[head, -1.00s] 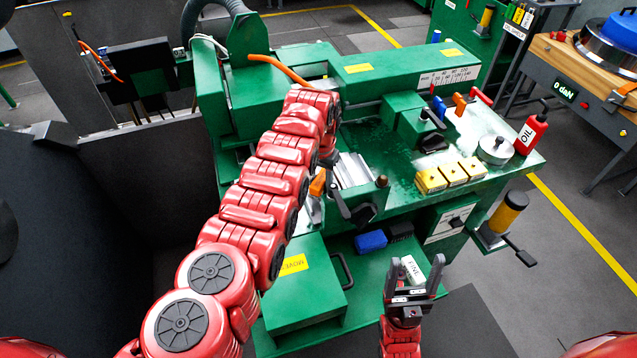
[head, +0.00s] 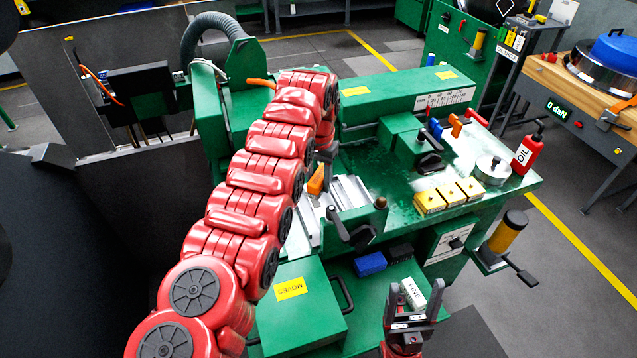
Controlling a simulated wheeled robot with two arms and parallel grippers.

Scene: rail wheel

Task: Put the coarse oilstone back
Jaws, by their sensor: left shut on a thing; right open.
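My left gripper (head: 327,158) is over the green machine's bed, at the end of the red arm, and mostly hidden by it. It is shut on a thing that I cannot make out. An orange piece (head: 316,180) shows just beside and below it; I cannot tell whether the two touch. No block with a coarse label can be read. A white block marked FINE (head: 414,294) lies on the lower green shelf. My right gripper (head: 414,291) is open in front of that block, its fingers pointing up in the picture. A blue block (head: 369,264) and a black block (head: 400,253) lie behind.
A green box with a yellow label (head: 300,305) stands left of the shelf. Yellow blocks (head: 429,202), a round metal pot (head: 491,171) and a red OIL bottle (head: 528,150) stand on the table at right.

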